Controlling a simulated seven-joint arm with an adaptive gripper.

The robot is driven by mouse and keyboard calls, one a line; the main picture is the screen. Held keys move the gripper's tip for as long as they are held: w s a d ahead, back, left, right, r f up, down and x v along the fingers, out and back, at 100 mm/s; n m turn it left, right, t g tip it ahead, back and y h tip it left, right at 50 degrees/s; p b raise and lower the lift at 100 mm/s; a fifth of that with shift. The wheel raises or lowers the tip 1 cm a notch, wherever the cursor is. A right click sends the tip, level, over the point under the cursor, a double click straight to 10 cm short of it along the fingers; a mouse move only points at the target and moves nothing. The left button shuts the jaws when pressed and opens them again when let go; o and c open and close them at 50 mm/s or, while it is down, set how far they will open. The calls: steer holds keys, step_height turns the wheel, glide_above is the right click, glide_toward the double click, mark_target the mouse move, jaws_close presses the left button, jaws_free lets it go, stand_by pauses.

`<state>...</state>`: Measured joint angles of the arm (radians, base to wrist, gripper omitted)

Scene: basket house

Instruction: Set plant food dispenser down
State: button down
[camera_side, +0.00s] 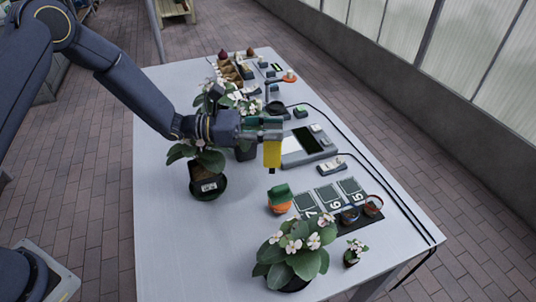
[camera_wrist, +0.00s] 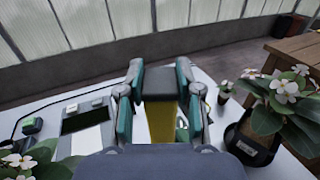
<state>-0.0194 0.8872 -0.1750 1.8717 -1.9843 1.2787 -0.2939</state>
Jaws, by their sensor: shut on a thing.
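The plant food dispenser looks like a yellow block (camera_side: 272,154) with a small dark tip at its lower end. My gripper (camera_side: 270,130) is shut on its upper part and holds it upright. Its lower tip appears to be above the grey table (camera_side: 160,235), apart from the surface. In the wrist view, the yellow body (camera_wrist: 160,122) shows between the two teal-edged fingers, with a dark block at the far end. The fingers hide part of it.
A green and orange object (camera_side: 280,207) stands below the dispenser in the side view. Numbered pads (camera_side: 328,196) lie to its right, a grey device (camera_side: 303,146) behind. A large flowering plant (camera_side: 292,258) is in front; a potted plant (camera_side: 208,186) is left. The left front table is clear.

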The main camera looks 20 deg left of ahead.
steer(key=w+d+f, duration=0.3)
steer(key=w+f, duration=0.5)
steer(key=f, duration=0.2)
steer(key=shift+w+d+f, duration=0.2)
steer(key=shift+d+f, duration=0.05)
steer(key=shift+f, duration=0.2)
steer(key=c, duration=0.8)
jaws_free()
